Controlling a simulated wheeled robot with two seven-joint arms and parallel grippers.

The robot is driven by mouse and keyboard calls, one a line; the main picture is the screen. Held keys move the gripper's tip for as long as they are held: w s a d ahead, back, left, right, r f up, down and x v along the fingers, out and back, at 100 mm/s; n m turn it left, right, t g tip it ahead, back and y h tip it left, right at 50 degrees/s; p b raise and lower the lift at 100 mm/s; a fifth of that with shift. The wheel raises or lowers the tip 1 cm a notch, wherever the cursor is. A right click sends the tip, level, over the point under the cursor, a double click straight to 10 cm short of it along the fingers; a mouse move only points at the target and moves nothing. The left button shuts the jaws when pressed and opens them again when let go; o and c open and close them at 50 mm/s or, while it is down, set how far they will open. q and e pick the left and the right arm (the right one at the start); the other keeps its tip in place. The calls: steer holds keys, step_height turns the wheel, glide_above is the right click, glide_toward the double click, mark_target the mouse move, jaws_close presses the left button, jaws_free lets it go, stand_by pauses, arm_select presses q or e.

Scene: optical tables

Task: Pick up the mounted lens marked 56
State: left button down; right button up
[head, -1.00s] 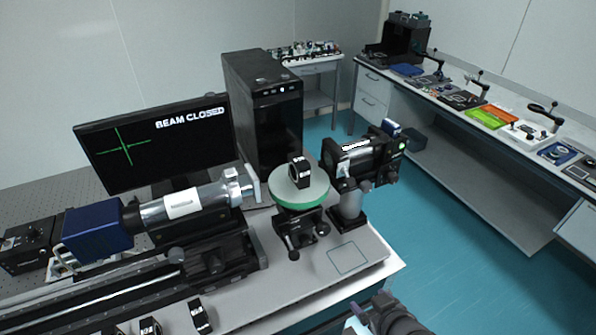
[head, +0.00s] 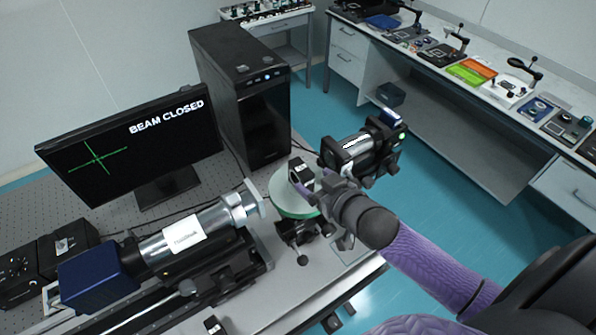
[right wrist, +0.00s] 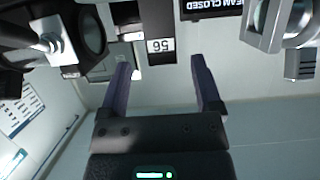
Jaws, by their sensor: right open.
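The mounted lens marked 56 (head: 298,171) is a small black mount standing on the round green-rimmed stage (head: 283,198). In the right wrist view the lens mount (right wrist: 160,22) hangs in from the top edge, and its white label reads 56. My right gripper (head: 318,186) is open beside the mount in the head view, at its right. In the right wrist view my right gripper (right wrist: 160,64) has its two purple fingers apart, with the label just ahead of the gap between them. Nothing is between the fingers. My left gripper is not in view.
A silver tube with a blue housing (head: 100,277) lies left of the stage, and a black cylinder instrument (head: 357,150) stands close at its right. A monitor (head: 130,145) reads BEAM CLOSED. Another black mount (head: 213,326) shows at the bottom edge.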

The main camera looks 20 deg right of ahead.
mark_target(301, 172)
steer(key=x, duration=0.6)
steer(key=shift+s+a, duration=0.1)
steer(key=shift+a, duration=0.05)
jaws_close()
